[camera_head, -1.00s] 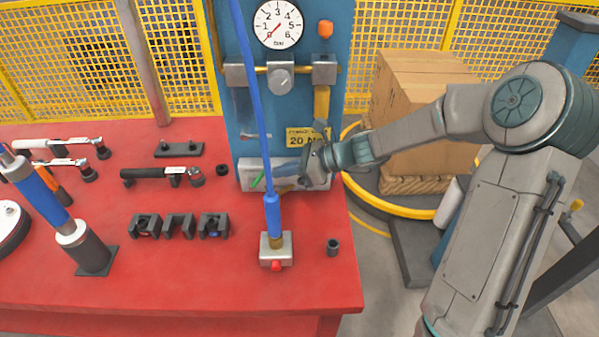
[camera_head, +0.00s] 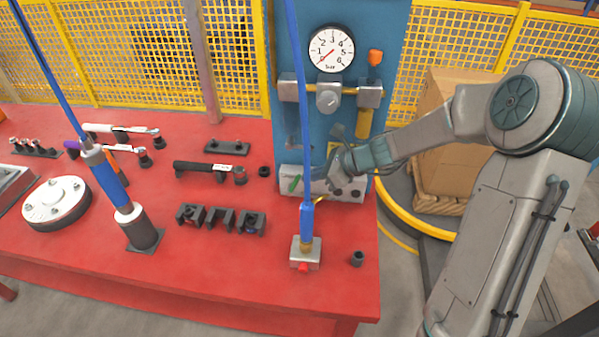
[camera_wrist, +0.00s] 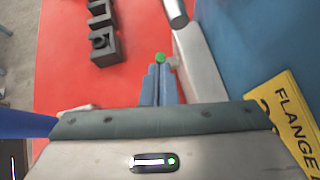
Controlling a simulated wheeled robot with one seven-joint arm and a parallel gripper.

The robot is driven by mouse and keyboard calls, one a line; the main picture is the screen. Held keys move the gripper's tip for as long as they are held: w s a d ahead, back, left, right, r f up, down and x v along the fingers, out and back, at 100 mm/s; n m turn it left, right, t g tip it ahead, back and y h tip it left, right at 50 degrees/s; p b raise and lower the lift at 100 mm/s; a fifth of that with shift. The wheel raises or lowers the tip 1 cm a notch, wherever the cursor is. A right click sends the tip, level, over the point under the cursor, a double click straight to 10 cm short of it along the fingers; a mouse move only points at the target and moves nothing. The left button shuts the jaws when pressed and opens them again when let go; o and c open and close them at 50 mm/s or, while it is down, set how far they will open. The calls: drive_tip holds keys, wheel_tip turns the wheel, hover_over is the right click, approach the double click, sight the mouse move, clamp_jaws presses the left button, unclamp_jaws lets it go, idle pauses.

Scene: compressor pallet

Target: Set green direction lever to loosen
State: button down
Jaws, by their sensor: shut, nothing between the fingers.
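The green direction lever (camera_head: 295,185) is on the front of a pale metal block (camera_head: 288,171) at the foot of the blue panel. It stands slightly tilted. My gripper (camera_head: 322,178) is in front of that block, just right of the lever, and its fingers are partly hard to make out. In the wrist view the two blue-grey fingers (camera_wrist: 158,84) are pressed together with nothing between them. The lever's round green end (camera_wrist: 160,58) shows right at the fingertips. Whether they touch it I cannot tell.
A blue hose (camera_head: 296,90) runs down in front of the panel to a fitting on a small block (camera_head: 305,254). A gauge (camera_head: 331,49) is above. Black holders (camera_head: 220,219) and a torque wrench (camera_head: 205,168) lie left on the red table (camera_head: 200,270).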

drive_tip(key=shift+d, duration=0.1)
drive_tip(key=shift+d, duration=0.1)
idle(0.4)
drive_tip(key=d+f+v, duration=0.1)
drive_tip(key=f+v, duration=0.1)
drive_tip(key=v, duration=1)
drive_tip(key=shift+s+d, duration=0.35)
drive_tip(key=shift+d, duration=0.3)
drive_tip(key=s+d+r+n+h, duration=0.1)
drive_tip(key=s+n+h, duration=0.4)
drive_tip(key=s+n, duration=0.5)
drive_tip(key=s+d+r+n+h, duration=0.2)
drive_tip(key=s+r+n+h, duration=0.2)
drive_tip(key=s+n, duration=0.7)
drive_tip(key=shift+s+r+h, duration=0.15)
drive_tip(key=shift+s+h, duration=0.1)
drive_tip(key=shift+h, duration=0.35)
